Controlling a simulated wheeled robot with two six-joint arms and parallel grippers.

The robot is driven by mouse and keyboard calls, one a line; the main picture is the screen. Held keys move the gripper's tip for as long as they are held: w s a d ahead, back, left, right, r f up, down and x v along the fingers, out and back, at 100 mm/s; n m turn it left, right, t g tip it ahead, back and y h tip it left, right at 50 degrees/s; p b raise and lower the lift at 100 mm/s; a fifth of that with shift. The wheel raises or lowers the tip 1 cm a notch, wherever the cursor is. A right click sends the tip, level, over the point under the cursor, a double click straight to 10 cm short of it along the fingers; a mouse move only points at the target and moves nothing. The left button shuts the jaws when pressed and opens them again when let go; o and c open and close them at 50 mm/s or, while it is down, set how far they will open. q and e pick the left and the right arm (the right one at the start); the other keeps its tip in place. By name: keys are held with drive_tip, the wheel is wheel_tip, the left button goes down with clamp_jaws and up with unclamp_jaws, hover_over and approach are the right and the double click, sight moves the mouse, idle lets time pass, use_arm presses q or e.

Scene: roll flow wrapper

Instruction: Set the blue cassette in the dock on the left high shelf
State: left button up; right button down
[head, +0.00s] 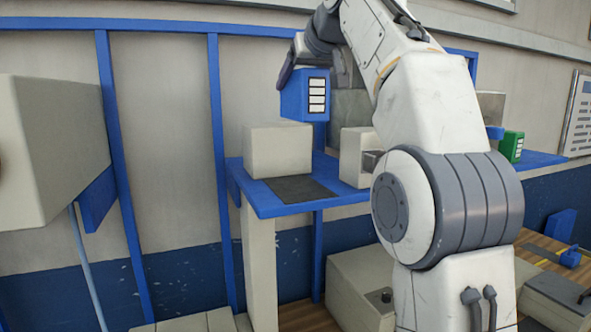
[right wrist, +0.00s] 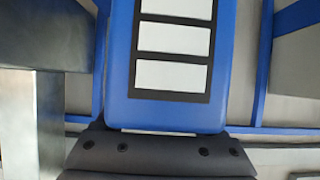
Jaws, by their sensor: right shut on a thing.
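The blue cassette (head: 293,97), with a panel of white labels, is held in the air by my right gripper (head: 296,68). It is upright and apart from the blue high shelf (head: 266,208) below it. It also fills the middle of the right wrist view (right wrist: 225,60), against the dark jaws (right wrist: 158,145). The cassette hangs above and behind this patch in the picture, near the left block's top. My left gripper is not in view.
One cream block (head: 278,150) stands behind the dark patch, another (head: 354,158) to its right. A green cassette (head: 512,146) stands on the right part of the shelving. A large cream box (head: 50,150) is at far left. My right arm hides much of the middle.

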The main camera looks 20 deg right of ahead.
sight(305, 97)
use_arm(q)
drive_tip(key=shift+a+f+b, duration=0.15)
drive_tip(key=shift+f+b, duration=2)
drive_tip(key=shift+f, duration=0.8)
use_arm(e)
drive_tip(key=shift+w+a+f, duration=0.1)
drive_tip(key=shift+a+f, duration=0.1)
drive_tip(key=shift+f, duration=2.1)
drive_tip(key=shift+w+a+f, duration=0.1)
drive_tip(key=shift+a+f, duration=0.15)
drive_tip(key=shift+f, duration=2)
drive_tip(key=shift+a+f, duration=0.2)
drive_tip(key=shift+f, duration=2.1)
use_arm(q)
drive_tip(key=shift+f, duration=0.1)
use_arm(e)
drive_tip(key=shift+f, duration=0.1)
drive_tip(key=shift+c, duration=2.1)
unclamp_jaws()
drive_tip(key=shift+f, duration=0.15)
drive_tip(key=o, duration=0.4)
